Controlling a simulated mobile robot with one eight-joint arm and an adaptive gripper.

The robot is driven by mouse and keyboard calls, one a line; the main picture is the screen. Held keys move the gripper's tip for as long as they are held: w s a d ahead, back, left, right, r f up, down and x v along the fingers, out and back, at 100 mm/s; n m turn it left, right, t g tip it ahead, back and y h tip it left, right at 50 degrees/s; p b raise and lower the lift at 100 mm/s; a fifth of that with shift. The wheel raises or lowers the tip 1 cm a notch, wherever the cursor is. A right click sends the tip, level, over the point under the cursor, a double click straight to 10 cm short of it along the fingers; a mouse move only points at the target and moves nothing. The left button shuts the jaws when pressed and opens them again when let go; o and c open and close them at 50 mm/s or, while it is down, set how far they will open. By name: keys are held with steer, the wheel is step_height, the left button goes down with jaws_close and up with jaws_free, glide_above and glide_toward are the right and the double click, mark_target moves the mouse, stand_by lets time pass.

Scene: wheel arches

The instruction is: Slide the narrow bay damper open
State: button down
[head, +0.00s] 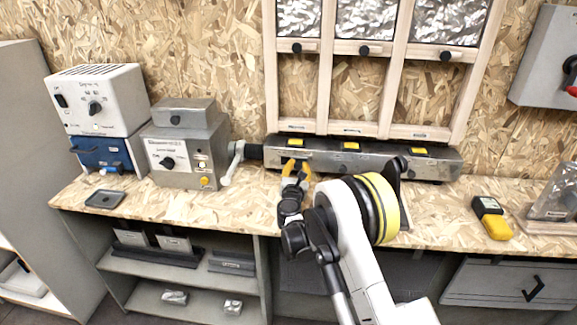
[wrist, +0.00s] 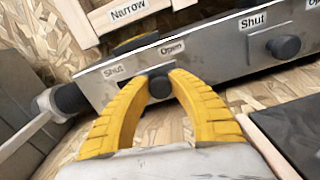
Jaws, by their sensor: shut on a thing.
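The narrow bay damper is the leftmost slider on the long metal duct (head: 370,158) at the back of the bench. Its dark round knob (wrist: 160,86) sits below and between the labels "Shut" (wrist: 113,71) and "Open" (wrist: 172,48) in the wrist view, under the label "Narrow" (wrist: 128,10). My gripper (wrist: 158,82) has its yellow curved fingers shut on this knob, one on each side. In the head view my gripper (head: 297,170) is at the duct's left front, and its fingers mostly hide the knob.
A second damper knob (wrist: 284,47) is to the right. A grey-handled valve (head: 236,155) is at the duct's left end. Grey and white boxes (head: 183,150) stand left. A yellow-black device (head: 491,217) lies right. The bench front between is mostly clear.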

steer(key=shift+d, duration=0.65)
steer(key=c, duration=1.2)
jaws_free()
steer(key=shift+d, duration=0.1)
steer(key=shift+o, duration=0.2)
steer(key=shift+s, duration=0.1)
steer(key=shift+s, duration=0.3)
steer(key=s, duration=0.7)
steer(key=s+a, duration=0.1)
steer(key=s, duration=0.3)
steer(key=shift+s, duration=0.15)
